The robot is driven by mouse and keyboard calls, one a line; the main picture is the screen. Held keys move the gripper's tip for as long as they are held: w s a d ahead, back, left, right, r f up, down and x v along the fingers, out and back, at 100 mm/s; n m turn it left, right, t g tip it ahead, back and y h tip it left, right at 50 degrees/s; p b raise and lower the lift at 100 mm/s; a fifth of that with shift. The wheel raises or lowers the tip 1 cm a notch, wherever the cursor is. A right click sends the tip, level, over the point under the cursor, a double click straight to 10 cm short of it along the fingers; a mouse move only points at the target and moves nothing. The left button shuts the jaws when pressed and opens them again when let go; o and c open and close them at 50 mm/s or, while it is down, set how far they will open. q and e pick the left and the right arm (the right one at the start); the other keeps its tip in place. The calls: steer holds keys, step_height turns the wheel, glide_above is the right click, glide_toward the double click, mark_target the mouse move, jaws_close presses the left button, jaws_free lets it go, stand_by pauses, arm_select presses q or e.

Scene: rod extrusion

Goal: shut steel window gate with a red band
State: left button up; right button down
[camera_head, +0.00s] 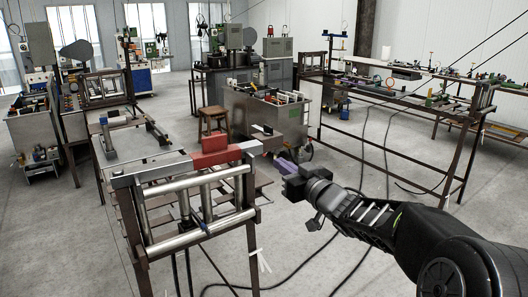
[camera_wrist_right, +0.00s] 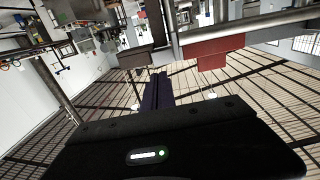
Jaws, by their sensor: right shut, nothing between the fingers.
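The steel window gate (camera_head: 160,171) is a grey bar lying along the top of a rusty frame with steel rollers (camera_head: 172,187), at the front centre-left of the head view. Its red band (camera_head: 215,151) sits right of the bar's middle; the red band also shows in the wrist view (camera_wrist_right: 213,52), hanging beside the grey bar (camera_wrist_right: 245,24). My right gripper (camera_head: 284,164) is just right of the frame's right end, apart from the gate. Its fingers (camera_wrist_right: 156,92) are together and empty. I cannot tell whether the gate is fully shut. My left gripper is out of view.
A wooden stool (camera_head: 212,122) and a metal bin (camera_head: 265,112) stand behind the frame. A long rack (camera_head: 400,100) runs along the right. Black cables (camera_head: 335,268) lie on the floor. The floor between frame and right rack is mostly clear.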

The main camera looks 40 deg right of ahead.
mark_target(259, 148)
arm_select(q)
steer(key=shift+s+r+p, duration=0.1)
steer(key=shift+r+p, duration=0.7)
arm_select(e)
steer(key=w, duration=0.6)
steer(key=w+d, duration=0.1)
steer(key=w, duration=0.2)
steer(key=shift+w, duration=0.3)
steer(key=shift+d, duration=0.1)
